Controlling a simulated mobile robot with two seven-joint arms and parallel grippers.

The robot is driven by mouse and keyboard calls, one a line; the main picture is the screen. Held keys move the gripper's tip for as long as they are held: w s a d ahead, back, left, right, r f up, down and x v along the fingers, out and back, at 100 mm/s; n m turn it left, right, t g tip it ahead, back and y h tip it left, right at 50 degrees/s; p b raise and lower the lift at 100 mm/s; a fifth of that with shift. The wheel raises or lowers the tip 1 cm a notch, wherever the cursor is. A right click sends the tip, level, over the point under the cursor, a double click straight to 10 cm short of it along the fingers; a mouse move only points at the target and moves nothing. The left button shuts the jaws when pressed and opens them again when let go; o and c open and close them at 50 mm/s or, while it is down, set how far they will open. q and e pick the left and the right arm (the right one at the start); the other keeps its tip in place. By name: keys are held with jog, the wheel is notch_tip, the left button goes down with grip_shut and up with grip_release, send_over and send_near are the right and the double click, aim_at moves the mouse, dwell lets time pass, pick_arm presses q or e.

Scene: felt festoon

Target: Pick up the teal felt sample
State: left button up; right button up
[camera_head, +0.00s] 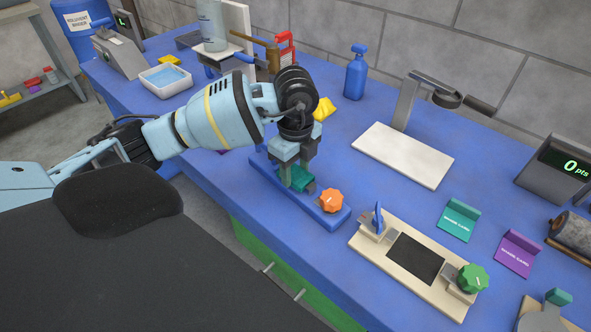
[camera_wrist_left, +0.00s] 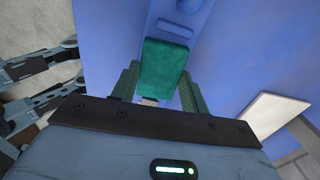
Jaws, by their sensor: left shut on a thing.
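In the left wrist view the teal felt sample (camera_wrist_left: 164,66) shows as a fuzzy rectangle reaching out from between the fingers of my left gripper (camera_wrist_left: 160,92). I cannot tell whether it still touches the strip. My right gripper is not in view.
The orange knob (camera_head: 331,200) stands close beside the gripper. To the right are a beige fixture (camera_head: 438,297) with a green knob (camera_head: 472,278), a white board (camera_head: 405,154), and a teal card (camera_head: 457,221) and purple card (camera_head: 514,255). A blue bottle (camera_head: 356,73) stands behind.

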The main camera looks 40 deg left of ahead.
aim_at(294, 174)
pick_arm(q)
jog(key=shift+r, duration=0.45)
notch_tip(294, 174, up, 2)
jog(key=shift+s+r, duration=0.1)
jog(key=shift+s, duration=0.05)
jog(key=s+a+r, duration=0.1)
jog(key=s+a, duration=0.1)
jog(key=s, duration=1.3)
jog(key=shift+s+a+r+b, duration=0.15)
jog(key=shift+s+a+b, duration=0.1)
jog(key=shift+a+b, duration=0.1)
